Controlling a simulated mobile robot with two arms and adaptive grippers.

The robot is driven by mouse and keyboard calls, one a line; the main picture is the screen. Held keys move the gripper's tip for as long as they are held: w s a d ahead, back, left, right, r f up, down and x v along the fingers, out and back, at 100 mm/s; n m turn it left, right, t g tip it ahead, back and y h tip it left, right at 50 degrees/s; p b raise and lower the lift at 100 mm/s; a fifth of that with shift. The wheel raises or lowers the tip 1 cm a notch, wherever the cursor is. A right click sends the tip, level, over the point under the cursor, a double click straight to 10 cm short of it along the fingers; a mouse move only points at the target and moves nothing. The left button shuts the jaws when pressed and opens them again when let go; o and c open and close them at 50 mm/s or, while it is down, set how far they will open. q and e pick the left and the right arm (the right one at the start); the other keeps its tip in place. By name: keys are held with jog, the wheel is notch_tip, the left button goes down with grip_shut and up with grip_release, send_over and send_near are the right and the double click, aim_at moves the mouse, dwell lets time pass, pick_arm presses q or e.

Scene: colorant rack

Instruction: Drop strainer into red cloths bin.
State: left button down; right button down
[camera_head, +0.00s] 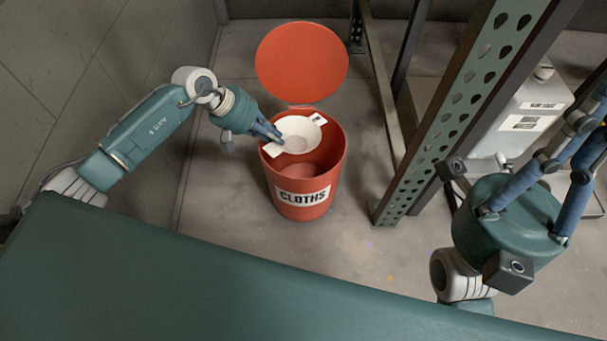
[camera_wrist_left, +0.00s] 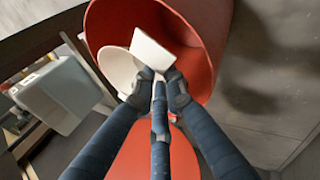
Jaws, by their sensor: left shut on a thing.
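The white strainer (camera_head: 299,130) has a round bowl and flat tabs, and sits tilted over the mouth of the red cloths bin (camera_head: 333,165). My left gripper (camera_head: 274,138) is shut on one of its tabs at the bin's left rim. In the left wrist view, the fingertips (camera_wrist_left: 164,84) pinch the strainer's tab (camera_wrist_left: 152,50), with the bowl beside it against the red bin (camera_wrist_left: 212,30). The bin's inside looks empty where it shows. My right gripper (camera_head: 590,135) is far right with its fingers spread, partly cut off by the picture's edge.
The bin's round red lid (camera_head: 302,62) stands open behind it. A perforated green metal rack post (camera_head: 455,105) rises right of the bin. A white labelled container (camera_head: 525,115) stands in the rack. A wall (camera_head: 90,60) runs along the left.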

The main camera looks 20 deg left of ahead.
pick_arm(q)
jog(key=c, duration=1.7)
grip_release()
notch_tip(320, 180, up, 10)
